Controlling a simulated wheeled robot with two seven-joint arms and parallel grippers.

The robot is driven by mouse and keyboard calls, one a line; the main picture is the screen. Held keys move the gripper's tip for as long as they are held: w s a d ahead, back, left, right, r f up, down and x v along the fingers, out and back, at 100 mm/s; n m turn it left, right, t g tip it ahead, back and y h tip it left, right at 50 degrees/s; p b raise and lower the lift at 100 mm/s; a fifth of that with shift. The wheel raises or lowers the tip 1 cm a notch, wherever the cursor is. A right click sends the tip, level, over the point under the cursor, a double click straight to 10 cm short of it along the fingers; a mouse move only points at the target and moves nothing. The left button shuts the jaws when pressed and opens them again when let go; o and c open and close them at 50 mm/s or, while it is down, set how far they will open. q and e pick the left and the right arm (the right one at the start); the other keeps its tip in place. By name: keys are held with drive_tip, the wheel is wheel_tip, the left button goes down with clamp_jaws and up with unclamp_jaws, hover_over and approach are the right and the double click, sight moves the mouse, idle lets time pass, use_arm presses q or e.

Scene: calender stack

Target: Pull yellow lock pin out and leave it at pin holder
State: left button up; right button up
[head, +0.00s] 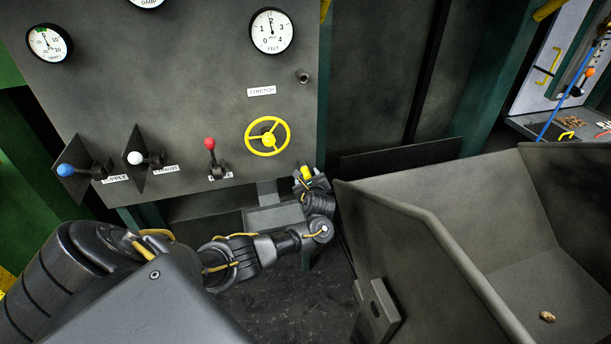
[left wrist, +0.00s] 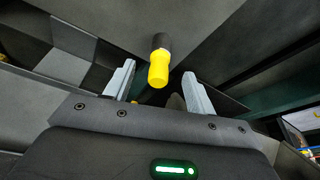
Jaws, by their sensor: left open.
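The yellow lock pin (head: 306,173) shows small at the lower right edge of the control panel, beside my left gripper (head: 312,184). In the left wrist view the yellow pin handle (left wrist: 158,68) has a dark upper end and points down toward the gripper. The fingers of my left gripper (left wrist: 159,74) are open, one on each side of the handle, with gaps on both sides. I cannot tell how far the pin is inserted. I cannot make out the pin holder for sure. My right gripper is not in view.
The grey panel carries a yellow handwheel (head: 268,136), a red-knobbed lever (head: 210,144), white and blue levers, and gauges. A grey step-like box (head: 274,216) is below it. A large grey bin (head: 440,225) stands close to the right of my left gripper.

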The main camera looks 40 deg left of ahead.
sight(306, 174)
use_arm(q)
drive_tip(key=shift+b+x, duration=0.4)
drive_tip(key=shift+x, duration=2.05)
drive_tip(key=c, duration=1.2)
